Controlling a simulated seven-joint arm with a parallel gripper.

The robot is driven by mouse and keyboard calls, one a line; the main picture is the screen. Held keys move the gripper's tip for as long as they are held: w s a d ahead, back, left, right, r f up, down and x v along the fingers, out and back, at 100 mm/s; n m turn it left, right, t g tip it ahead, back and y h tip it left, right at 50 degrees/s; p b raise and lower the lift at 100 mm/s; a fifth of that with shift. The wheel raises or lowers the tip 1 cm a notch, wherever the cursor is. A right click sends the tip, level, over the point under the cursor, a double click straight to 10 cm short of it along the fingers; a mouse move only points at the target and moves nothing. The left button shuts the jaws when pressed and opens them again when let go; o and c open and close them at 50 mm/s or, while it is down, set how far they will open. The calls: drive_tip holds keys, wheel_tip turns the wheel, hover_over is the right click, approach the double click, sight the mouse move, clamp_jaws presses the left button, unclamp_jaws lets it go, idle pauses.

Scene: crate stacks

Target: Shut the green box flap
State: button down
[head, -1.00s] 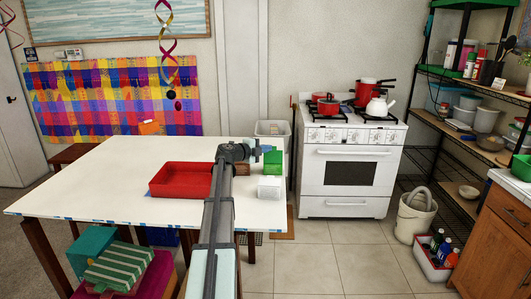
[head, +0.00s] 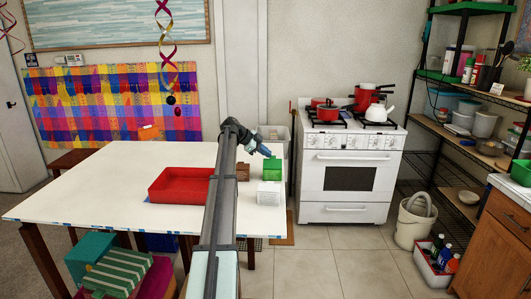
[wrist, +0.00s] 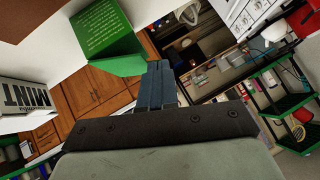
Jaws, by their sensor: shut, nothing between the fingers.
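The green box (head: 272,170) stands near the right end of the white table. In the wrist view a green panel with printed text (wrist: 104,32) meets a plain green face (wrist: 122,66) at an angle. I cannot tell for sure which part is the flap or how far it is open. My gripper (head: 267,153) is at the box's upper edge in the head view, pointing down and to the right. Its blue fingers (wrist: 157,85) are shut and empty, close beside the plain green face in the wrist view. I cannot tell whether they touch it.
A white box (head: 269,194) stands in front of the green box; it reads MINT in the wrist view (wrist: 24,97). A small brown box (head: 243,172) is to the left. A red tray (head: 180,187) lies farther left. The stove (head: 346,180) stands beyond the table's right edge.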

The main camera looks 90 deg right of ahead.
drive_tip(key=shift+d+f+n+y, duration=0.2)
drive_tip(key=shift+d+f+y, duration=0.2)
drive_tip(key=shift+f, duration=0.25)
drive_tip(key=shift+d+f+n+y, duration=0.2)
drive_tip(key=shift+d+f+y, duration=0.1)
drive_tip(key=shift+d+f, duration=0.25)
drive_tip(key=shift+f, duration=0.1)
drive_tip(key=w+r, duration=0.8)
drive_tip(key=r, duration=0.4)
drive_tip(key=shift+w, duration=0.25)
idle(0.3)
drive_tip(key=shift+a, duration=0.1)
